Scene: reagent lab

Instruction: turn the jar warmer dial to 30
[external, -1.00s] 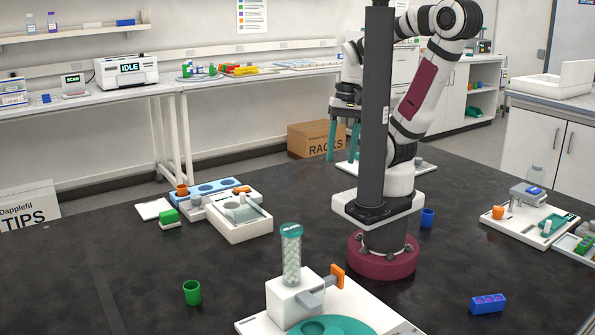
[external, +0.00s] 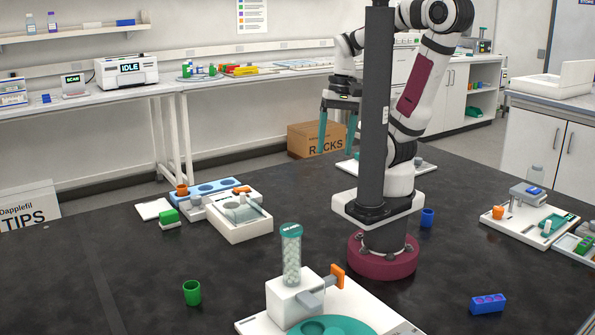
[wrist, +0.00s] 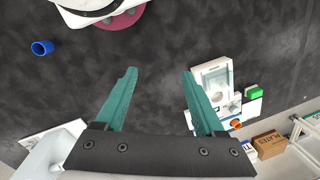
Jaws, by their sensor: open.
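My gripper (external: 337,140) is open and empty, its teal fingers pointing down, held in the air behind the dark column in the external view. In the wrist view my gripper (wrist: 158,72) has its fingers wide apart with only dark bench between them. I cannot tell for certain which device is the jar warmer, and no dial marking is readable. A white unit with a round recess (external: 236,226) stands at the left of the bench, beside a blue-topped unit with round wells (external: 212,187). The white unit (wrist: 214,77) also shows right of my fingers in the wrist view.
A white dispenser (external: 290,300) with a bead-filled tube and orange handle stands at the front. A green cup (external: 192,293), a blue cup (external: 428,217) and a blue block (external: 488,304) stand loose on the bench. Another station (external: 498,221) is at the right. The left front is mostly clear.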

